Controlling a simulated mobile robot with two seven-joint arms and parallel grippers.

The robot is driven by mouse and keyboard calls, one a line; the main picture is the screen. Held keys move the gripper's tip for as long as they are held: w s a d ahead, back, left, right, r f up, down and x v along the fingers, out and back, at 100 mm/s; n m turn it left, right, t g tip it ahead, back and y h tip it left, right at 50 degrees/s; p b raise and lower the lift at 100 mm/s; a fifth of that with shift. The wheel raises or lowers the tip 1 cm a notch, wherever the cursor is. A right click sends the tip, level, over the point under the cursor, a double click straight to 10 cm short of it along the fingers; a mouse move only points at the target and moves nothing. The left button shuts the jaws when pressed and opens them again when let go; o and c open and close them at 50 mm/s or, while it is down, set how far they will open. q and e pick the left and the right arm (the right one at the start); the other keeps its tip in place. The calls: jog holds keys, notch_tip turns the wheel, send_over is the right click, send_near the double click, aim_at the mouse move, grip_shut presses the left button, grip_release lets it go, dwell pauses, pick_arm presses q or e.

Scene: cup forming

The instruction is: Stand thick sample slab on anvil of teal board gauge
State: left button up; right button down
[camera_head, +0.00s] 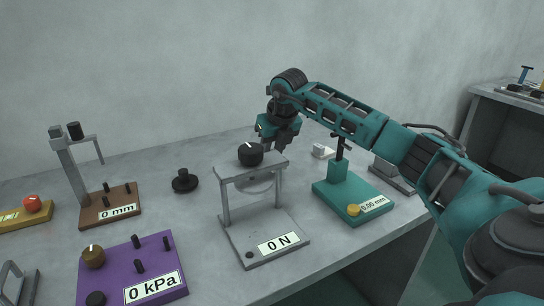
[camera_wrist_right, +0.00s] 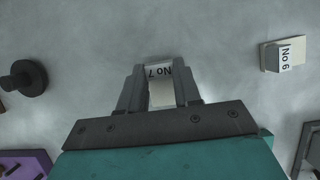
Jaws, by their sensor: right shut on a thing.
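My right gripper (camera_head: 281,142) is over the back of the table, behind the grey force stand. In the right wrist view its fingers (camera_wrist_right: 160,90) are shut on a pale slab marked "No 7" (camera_wrist_right: 159,72). The fingers hide this slab in the head view. The teal board gauge (camera_head: 333,205) stands to the right of the gripper, reading 0.00 mm, with a teal block, a dark upright part and a yellow round piece. I cannot tell its anvil clearly. Another pale slab, marked "No 6" (camera_wrist_right: 283,56), rests on the table, apart from the gripper. My left gripper is out of view.
The grey force stand (camera_head: 278,237), reading 0 N, is between the gripper and the front edge. A purple board (camera_head: 118,270), a brown gauge board (camera_head: 100,215) and a black knob-like piece (camera_head: 185,182) are to the left. A grey device (camera_head: 393,175) stands behind the teal board.

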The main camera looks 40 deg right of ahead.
jog(key=shift+f, duration=0.8)
jog(key=shift+f, duration=0.1)
jog(key=c, duration=0.8)
grip_release()
